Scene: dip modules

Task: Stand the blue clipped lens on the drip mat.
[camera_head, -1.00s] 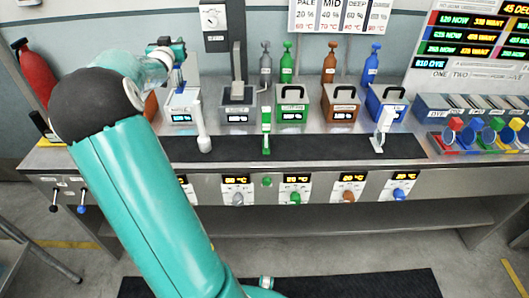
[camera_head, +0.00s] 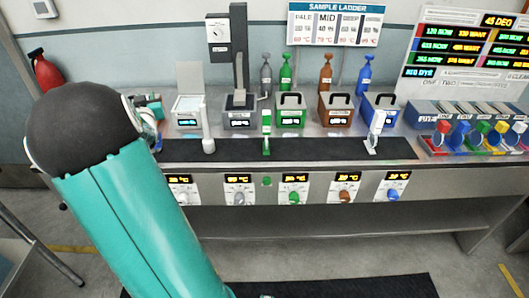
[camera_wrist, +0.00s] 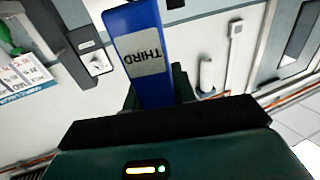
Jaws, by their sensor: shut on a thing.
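My gripper (camera_wrist: 156,94) is shut on a blue piece with a grey label reading THIRD (camera_wrist: 146,60), which I take for the blue clipped lens. It sticks out past the fingers in the wrist view; whether a lens is on its far end is hidden. The drip mat seems to be the long dark strip (camera_head: 320,150) along the bench front, right of my gripper.
White (camera_head: 207,136), green (camera_head: 266,136) and another white upright piece (camera_head: 375,130) stand along the strip. Dip modules (camera_head: 290,114) line up behind it. A rack of coloured lenses (camera_head: 470,146) is at the right. The strip has bare stretches between the upright pieces.

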